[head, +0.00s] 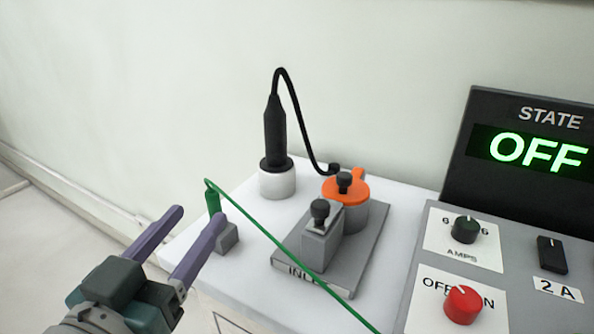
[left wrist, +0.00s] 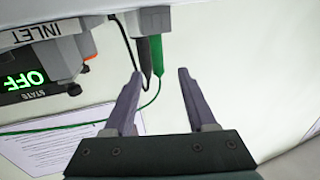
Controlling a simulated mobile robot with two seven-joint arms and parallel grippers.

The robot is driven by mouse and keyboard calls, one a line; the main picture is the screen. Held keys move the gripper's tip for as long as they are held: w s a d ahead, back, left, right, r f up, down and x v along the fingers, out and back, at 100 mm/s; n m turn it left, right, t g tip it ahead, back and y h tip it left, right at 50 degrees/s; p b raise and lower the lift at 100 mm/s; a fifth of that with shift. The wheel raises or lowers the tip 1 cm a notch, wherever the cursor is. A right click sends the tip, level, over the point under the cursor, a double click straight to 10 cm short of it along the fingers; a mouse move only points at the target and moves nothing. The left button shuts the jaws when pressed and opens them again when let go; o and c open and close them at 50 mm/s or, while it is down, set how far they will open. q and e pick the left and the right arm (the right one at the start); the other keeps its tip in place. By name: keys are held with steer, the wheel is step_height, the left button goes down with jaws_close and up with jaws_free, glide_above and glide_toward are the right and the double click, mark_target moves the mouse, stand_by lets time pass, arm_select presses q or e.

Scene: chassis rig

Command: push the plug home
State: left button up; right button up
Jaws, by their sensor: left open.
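A black plug (head: 275,135) stands upright in a white round holder (head: 277,181) with a dark collar; its black cable loops over to the orange-topped cylinder (head: 352,213). A green plug (head: 213,201) with a green cable stands in a small grey block (head: 226,238) near the table's left edge. In the left wrist view the green plug (left wrist: 155,56) shows beyond the gap between my fingers, with the black plug (left wrist: 146,62) beside it. My left gripper (head: 198,214) is open and empty, its fingertips close to the green plug. My right gripper is not in view.
A grey plate labelled INLET (head: 343,290) carries a grey block with a black knob (head: 320,211) and the orange-topped cylinder. The green cable crosses in front of it. At right, a display (head: 536,150) reads OFF above a panel with a red knob (head: 463,304).

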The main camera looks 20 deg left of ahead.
mark_target(210, 205)
arm_select(q)
steer(key=w, duration=0.5)
steer(key=shift+w+a+f, duration=0.1)
steer(key=shift+w+a, duration=0.2)
steer(key=shift+a, duration=0.1)
jaws_close()
